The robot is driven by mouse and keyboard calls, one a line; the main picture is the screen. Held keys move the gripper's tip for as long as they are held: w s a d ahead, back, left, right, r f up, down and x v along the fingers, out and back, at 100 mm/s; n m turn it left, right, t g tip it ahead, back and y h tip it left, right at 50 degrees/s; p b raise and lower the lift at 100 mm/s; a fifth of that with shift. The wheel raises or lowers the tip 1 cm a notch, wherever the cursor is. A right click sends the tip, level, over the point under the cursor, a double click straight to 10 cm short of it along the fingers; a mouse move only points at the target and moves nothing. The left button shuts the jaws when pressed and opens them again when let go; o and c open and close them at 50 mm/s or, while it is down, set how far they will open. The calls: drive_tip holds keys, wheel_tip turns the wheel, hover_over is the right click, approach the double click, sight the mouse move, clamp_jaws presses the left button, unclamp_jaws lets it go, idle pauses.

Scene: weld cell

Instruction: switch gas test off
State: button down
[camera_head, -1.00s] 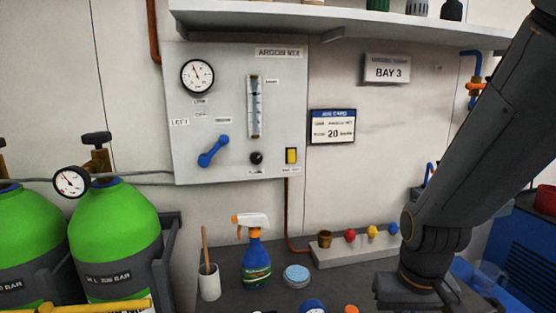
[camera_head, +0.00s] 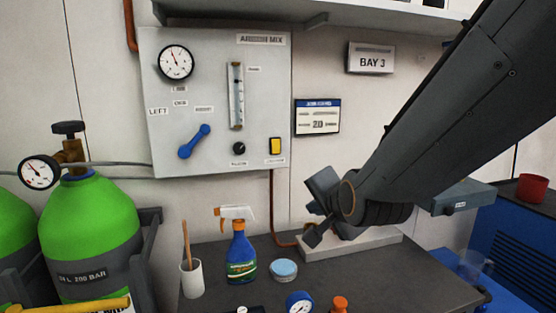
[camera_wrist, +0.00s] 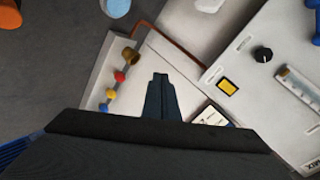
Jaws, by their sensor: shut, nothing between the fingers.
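The grey-white gas panel (camera_head: 215,105) hangs on the wall, labelled as a mix panel. A yellow rocker switch (camera_head: 275,146) sits at its lower right; its small label is too fine to read. The yellow switch also shows in the wrist view (camera_wrist: 228,87), right of my fingers, beside a black knob (camera_wrist: 262,54). My gripper (camera_head: 312,236) is below and right of the switch, apart from the panel, above the bench. In the wrist view my fingers (camera_wrist: 160,78) are together and empty. The switch is not covered by my arm.
A blue lever (camera_head: 195,141), a flow tube (camera_head: 236,95) and a gauge (camera_head: 176,62) share the panel. Below are a spray bottle (camera_head: 240,255) and a white cup (camera_head: 191,279). Green cylinders (camera_head: 90,225) stand left. A shelf (camera_head: 300,14) juts out above.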

drive_tip(key=w+a+r+m+t+y+b, duration=0.1)
drive_tip(key=a+r+m+t, duration=0.3)
drive_tip(key=r, duration=0.6)
drive_tip(key=shift+w+a+r+m+y, duration=0.2)
drive_tip(key=shift+a+m+y, duration=0.15)
drive_tip(key=shift+y, duration=0.25)
drive_tip(key=p, duration=0.7)
approach(275, 151)
drive_tip(key=x, duration=0.6)
drive_tip(key=shift+w+a, duration=0.1)
drive_tip(key=shift+w, duration=0.1)
